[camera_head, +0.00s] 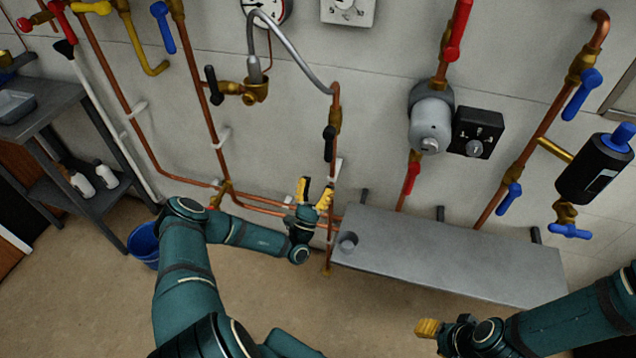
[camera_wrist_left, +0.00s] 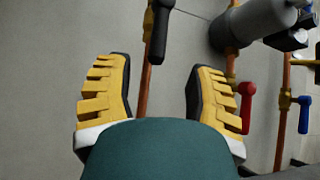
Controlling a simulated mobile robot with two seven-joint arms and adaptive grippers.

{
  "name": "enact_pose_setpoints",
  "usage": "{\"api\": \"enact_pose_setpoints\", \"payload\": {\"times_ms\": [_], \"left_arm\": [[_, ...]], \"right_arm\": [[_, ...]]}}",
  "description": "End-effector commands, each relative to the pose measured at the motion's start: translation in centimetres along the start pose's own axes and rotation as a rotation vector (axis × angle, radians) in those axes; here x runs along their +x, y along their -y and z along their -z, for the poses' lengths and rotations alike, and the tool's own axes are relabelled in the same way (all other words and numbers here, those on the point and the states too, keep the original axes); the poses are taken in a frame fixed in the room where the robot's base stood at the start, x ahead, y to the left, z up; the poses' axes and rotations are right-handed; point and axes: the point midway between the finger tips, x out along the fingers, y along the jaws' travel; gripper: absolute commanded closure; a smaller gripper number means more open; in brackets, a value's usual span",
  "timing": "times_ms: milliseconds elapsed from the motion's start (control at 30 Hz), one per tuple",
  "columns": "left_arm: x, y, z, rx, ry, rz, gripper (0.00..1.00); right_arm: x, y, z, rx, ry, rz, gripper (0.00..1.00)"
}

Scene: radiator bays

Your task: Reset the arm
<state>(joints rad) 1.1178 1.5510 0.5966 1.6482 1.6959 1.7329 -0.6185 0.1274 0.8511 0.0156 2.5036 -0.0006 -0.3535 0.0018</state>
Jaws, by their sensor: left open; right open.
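My left gripper (camera_head: 314,194) is in front of the wall pipes, just left of the grey bench, with its yellow fingers pointing up toward the wall. In the left wrist view its two yellow-padded fingers (camera_wrist_left: 158,95) stand wide apart with nothing between them. A copper pipe with a black-handled valve (camera_wrist_left: 161,30) shows beyond them; I cannot tell whether a finger touches it. My right gripper (camera_head: 428,328) is at the lower right, in front of the bench and away from the wall. Its yellow pad shows, and it holds nothing visible.
Copper pipes with red valve handles (camera_head: 459,30), blue valve handles (camera_head: 582,95) and a black cylinder (camera_head: 595,168) line the wall. A blue bucket (camera_head: 144,243) and a dark shelf (camera_head: 60,125) stand left.

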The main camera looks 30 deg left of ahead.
Motion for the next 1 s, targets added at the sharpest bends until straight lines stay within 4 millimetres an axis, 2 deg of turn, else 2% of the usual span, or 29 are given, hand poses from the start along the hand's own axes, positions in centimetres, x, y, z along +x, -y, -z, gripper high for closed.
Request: {"api": "enact_pose_setpoints", "payload": {"times_ms": [267, 367, 467, 567, 600, 667, 700, 767, 800, 867, 900, 1000], "left_arm": [[0.0, 0.1, 0.0, -0.001, -0.001, 0.002, 0.45], [0.3, 1.3, 0.0, -0.023, -0.009, 0.047, 0.45], [0.8, 5.0, -0.2, -0.082, -0.034, 0.187, 0.45], [0.5, 11.1, -0.9, -0.167, -0.079, 0.423, 0.45], [-0.1, 13.7, -1.4, -0.2, -0.1, 0.536, 0.45], [-1.4, 17.6, -2.3, -0.241, -0.135, 0.713, 0.45], [-2.7, 20.0, -3.0, -0.264, -0.159, 0.835, 0.45], [-5.0, 23.3, -4.2, -0.284, -0.194, 1.024, 0.45], [-6.8, 25.1, -5.1, -0.289, -0.216, 1.156, 0.45], [-10.1, 27.4, -6.5, -0.278, -0.251, 1.364, 0.45], [-12.3, 28.4, -7.3, -0.257, -0.272, 1.503, 0.45], [-17.7, 29.0, -9.0, -0.156, -0.311, 1.828, 0.45]], "right_arm": [[0.0, 0.0, 0.0, 0.0, 0.0, 0.0, 0.53], [0.0, 0.0, 0.0, 0.0, 0.0, 0.0, 0.53], [0.0, 0.0, 0.0, 0.0, 0.0, 0.0, 0.53], [0.0, 0.0, 0.0, 0.0, 0.0, 0.0, 0.53], [0.0, 0.0, 0.0, 0.0, 0.0, 0.0, 0.53], [0.0, 0.0, 0.0, 0.0, 0.0, 0.0, 0.53], [0.0, 0.0, 0.0, 0.0, 0.0, 0.0, 0.53], [0.0, 0.0, 0.0, 0.0, 0.0, 0.0, 0.53], [0.0, 0.0, 0.0, 0.0, 0.0, 0.0, 0.53], [0.0, 0.0, 0.0, 0.0, 0.0, 0.0, 0.53], [0.0, 0.0, 0.0, 0.0, 0.0, 0.0, 0.53], [0.0, 0.0, 0.0, 0.0, 0.0, 0.0, 0.53]]}}
